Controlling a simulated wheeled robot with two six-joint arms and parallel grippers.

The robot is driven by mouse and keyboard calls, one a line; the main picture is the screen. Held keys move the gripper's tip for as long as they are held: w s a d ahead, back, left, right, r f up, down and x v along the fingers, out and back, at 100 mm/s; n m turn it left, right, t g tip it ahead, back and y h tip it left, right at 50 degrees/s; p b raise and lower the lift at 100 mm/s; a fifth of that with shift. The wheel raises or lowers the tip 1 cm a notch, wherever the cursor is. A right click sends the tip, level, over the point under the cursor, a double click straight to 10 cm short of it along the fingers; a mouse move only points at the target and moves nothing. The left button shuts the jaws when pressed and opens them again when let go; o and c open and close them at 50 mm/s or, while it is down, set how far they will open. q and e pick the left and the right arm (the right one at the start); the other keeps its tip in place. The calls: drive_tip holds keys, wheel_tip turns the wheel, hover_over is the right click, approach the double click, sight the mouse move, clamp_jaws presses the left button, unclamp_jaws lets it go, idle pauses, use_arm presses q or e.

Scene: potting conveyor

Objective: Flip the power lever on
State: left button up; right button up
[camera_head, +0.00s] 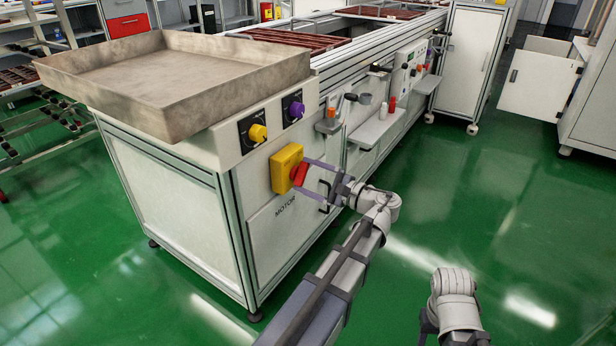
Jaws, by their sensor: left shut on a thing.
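The power lever is a red handle (300,174) on a yellow switch box (283,166), fixed to the side of the white machine cabinet above the word "MOTOR". My left gripper (301,175) reaches it from the right, with one purple-grey finger above the handle and one below. It is shut on the red handle, and the fingers partly cover it. Of my right arm only some links show at the bottom right; its gripper is not in view.
A yellow knob (258,133) and a purple knob (297,109) sit on the panel just above the switch box. A large metal tray (170,85) rests on the cabinet top. A small shelf (376,131) with bottles juts out farther right. Green floor is clear at right.

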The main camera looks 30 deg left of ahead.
use_arm(q)
drive_tip(key=o, duration=1.1)
drive_tip(key=shift+o, duration=0.2)
drive_tip(key=d, duration=0.8)
drive_tip(key=shift+s, duration=0.3)
drive_tip(key=s+d+f+n+g+h+p, duration=0.1)
drive_tip(key=s+d+f+n+h+p, duration=0.1)
drive_tip(key=s+d+h+p, duration=0.8)
drive_tip(key=s+d+f+n+h+p, duration=0.1)
drive_tip(key=s+d+n+h+p, duration=0.1)
drive_tip(key=s+d+h+p, duration=0.8)
drive_tip(key=w+d+r+y+p, duration=0.1)
drive_tip(key=r+p, duration=1.6)
drive_tip(key=r, duration=0.1)
drive_tip(key=w+r+y+p, duration=0.2)
drive_tip(key=r+p, duration=1.5)
drive_tip(key=r, duration=0.1)
drive_tip(key=shift+w+d+p, duration=0.3)
drive_tip(key=shift+d+p, duration=0.05)
drive_tip(key=shift+p, duration=0.05)
